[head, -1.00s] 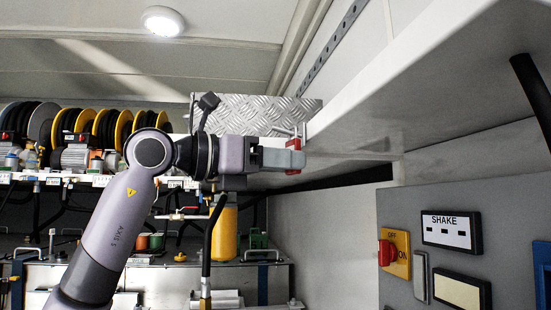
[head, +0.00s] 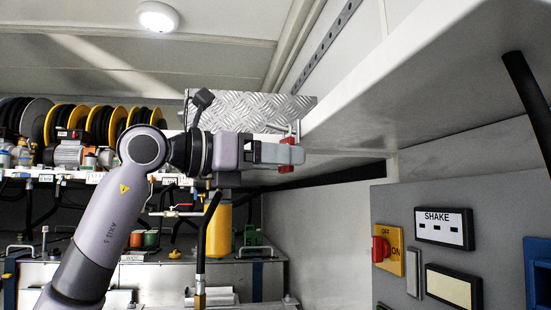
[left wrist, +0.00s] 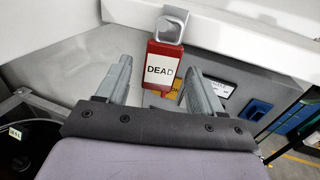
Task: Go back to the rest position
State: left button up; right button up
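My left gripper (head: 296,154) is at the edge of the white overhead shelf in the head view, with its arm stretched in from the left. A red padlock (head: 287,169) is at its fingertips, partly covered by the nearer finger. In the left wrist view the padlock (left wrist: 161,72) shows a white DEAD label and a grey shackle in front of a white beam. The two grey fingers stand apart on either side of it with gaps, so the gripper is open. What the shackle passes through is not clear. My right gripper is not in view.
The white shelf (head: 400,90) runs overhead at right. A tread-plate box (head: 250,107) stands behind my left wrist. A grey panel (head: 400,200) with a red switch (head: 380,249) and a SHAKE sign (head: 444,228) is lower right. Hose reels (head: 100,124) and a yellow cylinder (head: 219,229) are behind.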

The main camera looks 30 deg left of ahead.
pick_arm(q)
jog(key=b+v, duration=0.2)
jog(key=v, duration=0.5)
jog(key=shift+s, duration=0.1)
